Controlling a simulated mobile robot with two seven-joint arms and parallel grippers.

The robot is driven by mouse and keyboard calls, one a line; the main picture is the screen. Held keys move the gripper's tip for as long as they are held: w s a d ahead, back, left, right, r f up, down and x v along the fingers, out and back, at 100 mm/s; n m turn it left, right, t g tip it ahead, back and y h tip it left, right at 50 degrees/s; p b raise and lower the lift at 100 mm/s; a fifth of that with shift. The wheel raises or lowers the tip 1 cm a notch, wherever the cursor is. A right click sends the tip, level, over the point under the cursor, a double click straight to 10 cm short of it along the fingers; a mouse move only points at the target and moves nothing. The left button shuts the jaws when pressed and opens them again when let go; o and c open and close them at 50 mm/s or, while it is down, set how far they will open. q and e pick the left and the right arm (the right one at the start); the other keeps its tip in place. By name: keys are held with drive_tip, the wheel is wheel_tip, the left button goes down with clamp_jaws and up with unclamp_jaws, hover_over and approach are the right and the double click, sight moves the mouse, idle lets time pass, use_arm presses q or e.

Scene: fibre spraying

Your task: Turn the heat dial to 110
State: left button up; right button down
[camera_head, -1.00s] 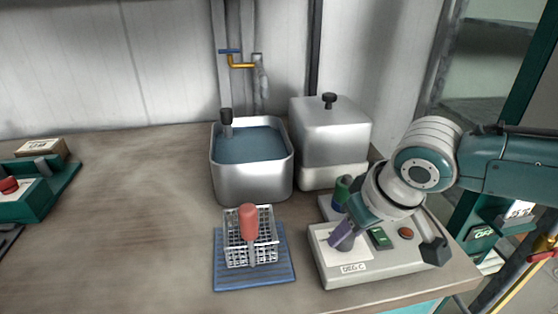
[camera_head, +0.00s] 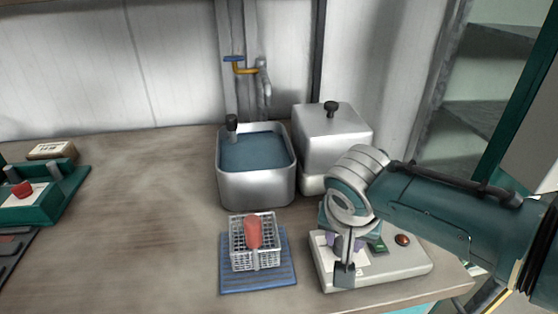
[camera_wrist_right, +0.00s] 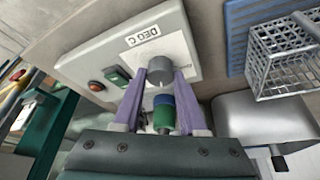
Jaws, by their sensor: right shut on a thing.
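The heat dial (camera_wrist_right: 160,70) is a grey round knob on the pale control box (camera_head: 410,264), beside a "DEG C" label (camera_wrist_right: 142,36). In the right wrist view, the purple fingers of my right gripper (camera_wrist_right: 160,77) stand on both sides of the dial and are shut on it. In the head view my right wrist covers the dial, and only a bit of the purple fingers shows. I cannot read the dial's setting. My left gripper is not in view.
A green switch (camera_head: 379,246) and a red button (camera_head: 402,240) are on the box. A green-and-blue cylinder (camera_wrist_right: 164,113) stands close to the fingers. To the left are a wire basket (camera_head: 244,262) on a blue mat (camera_head: 258,284) and a water bath (camera_head: 256,187).

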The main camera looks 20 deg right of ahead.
drive_tip(key=shift+m, duration=0.3)
idle(0.4)
drive_tip(key=shift+c, duration=2.2)
unclamp_jaws()
drive_tip(key=p+v, duration=0.4)
drive_tip(key=v, duration=0.6)
